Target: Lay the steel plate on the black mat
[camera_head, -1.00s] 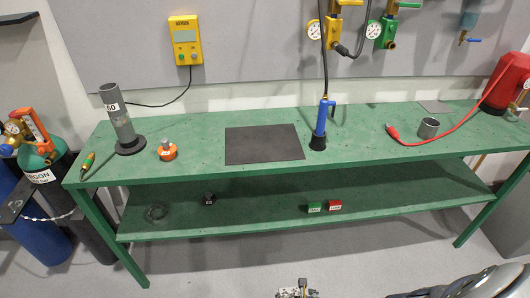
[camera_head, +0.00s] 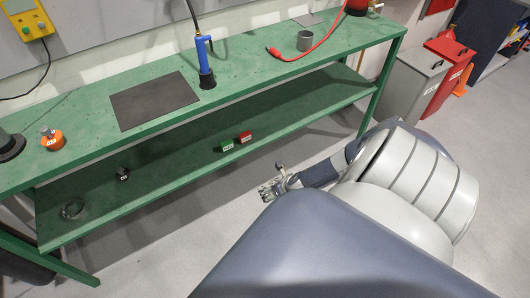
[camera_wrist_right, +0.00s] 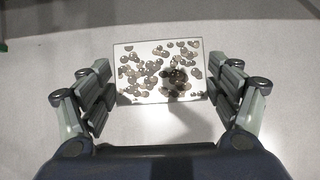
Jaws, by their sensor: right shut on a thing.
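The black mat (camera_head: 154,101) lies flat and bare on the green bench, left of the blue torch-like tool. My right gripper (camera_head: 272,188) is in front of the bench, out over the floor and apart from the mat. In the right wrist view, my right gripper (camera_wrist_right: 160,88) is shut on the steel plate (camera_wrist_right: 128,92), a pale rectangular piece with shiny round spots. The plate sits between the fingers, its face toward the camera. In the head view the plate is too small to make out clearly. My left gripper is not in view.
The blue tool (camera_head: 206,66) stands at the mat's right edge. An orange-based item (camera_head: 52,140) stands left of the mat. A grey cup (camera_head: 304,41) and red hose (camera_head: 320,40) are further right. The lower shelf (camera_head: 170,165) holds small blocks. Grey and red bins stand right.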

